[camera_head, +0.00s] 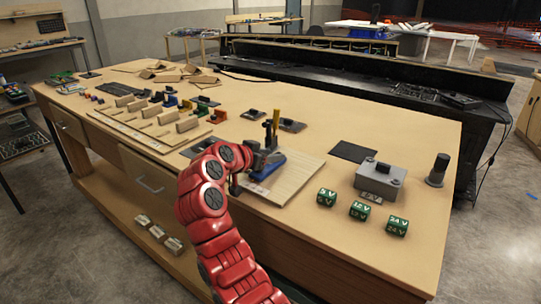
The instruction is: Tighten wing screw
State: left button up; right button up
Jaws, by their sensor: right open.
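My right gripper (255,164), at the end of the red arm, is open. The red wrist and the dark gripper hide part of the fixture. I cannot make out the wing screw or whether the fingers touch anything. My left gripper is out of view.
Green voltage cubes (360,210), a grey box (380,180) and a black cylinder (438,170) stand to the right. Slotted wooden boards with small parts (160,120) lie to the left. The tabletop's front right (415,255) is clear.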

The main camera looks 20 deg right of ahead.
jog(key=v, duration=1.7)
jog(key=shift+s+b, duration=0.2)
jog(key=shift+b, duration=0.25)
jog(key=shift+a, duration=0.15)
